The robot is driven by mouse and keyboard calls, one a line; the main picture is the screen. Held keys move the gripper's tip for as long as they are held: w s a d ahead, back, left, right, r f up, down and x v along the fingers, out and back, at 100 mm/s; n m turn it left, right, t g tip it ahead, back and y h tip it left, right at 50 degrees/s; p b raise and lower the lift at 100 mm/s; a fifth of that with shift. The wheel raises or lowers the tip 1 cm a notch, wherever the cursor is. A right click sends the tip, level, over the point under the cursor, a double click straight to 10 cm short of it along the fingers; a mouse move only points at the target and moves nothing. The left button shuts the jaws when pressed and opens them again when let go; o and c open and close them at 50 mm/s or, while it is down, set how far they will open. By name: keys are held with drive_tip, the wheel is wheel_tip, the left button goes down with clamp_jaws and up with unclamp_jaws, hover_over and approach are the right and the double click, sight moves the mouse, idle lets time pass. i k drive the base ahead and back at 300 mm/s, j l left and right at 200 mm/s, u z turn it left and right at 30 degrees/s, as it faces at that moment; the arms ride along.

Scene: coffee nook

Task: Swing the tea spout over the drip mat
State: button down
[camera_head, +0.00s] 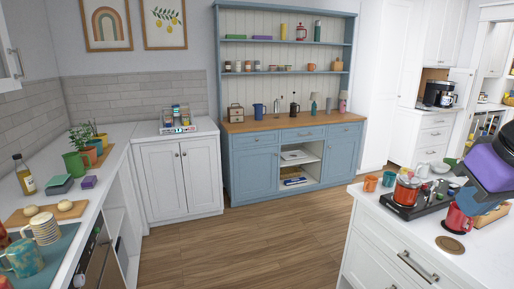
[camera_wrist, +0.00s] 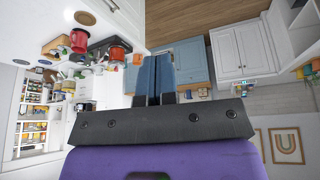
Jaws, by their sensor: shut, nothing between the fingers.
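My gripper (camera_wrist: 155,75) is shut and empty; its two blue-grey fingers lie together in the wrist view. Its purple body (camera_head: 490,165) is at the right in the head view, above the near white counter, apart from things there. A round brown mat (camera_head: 450,244), which may be the drip mat, lies flat and bare on this counter. It also shows at the top of the wrist view (camera_wrist: 84,18). I cannot make out a tea spout for certain. A thin upright shape (camera_head: 276,106) on the blue hutch's wooden top is too small to identify.
A red mug (camera_head: 458,218) stands behind the mat. A red pot (camera_head: 407,190) sits on a black tray, with an orange cup (camera_head: 370,184) to its left. A blue hutch (camera_head: 257,165) stands at the back. The wooden floor between is clear.

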sight(426, 192)
drive_tip(key=i+j+z, duration=0.15)
drive_tip(key=i+z, duration=0.15)
drive_tip(key=i, duration=0.15)
drive_tip(key=i+j+z, duration=0.3)
drive_tip(key=i, duration=0.2)
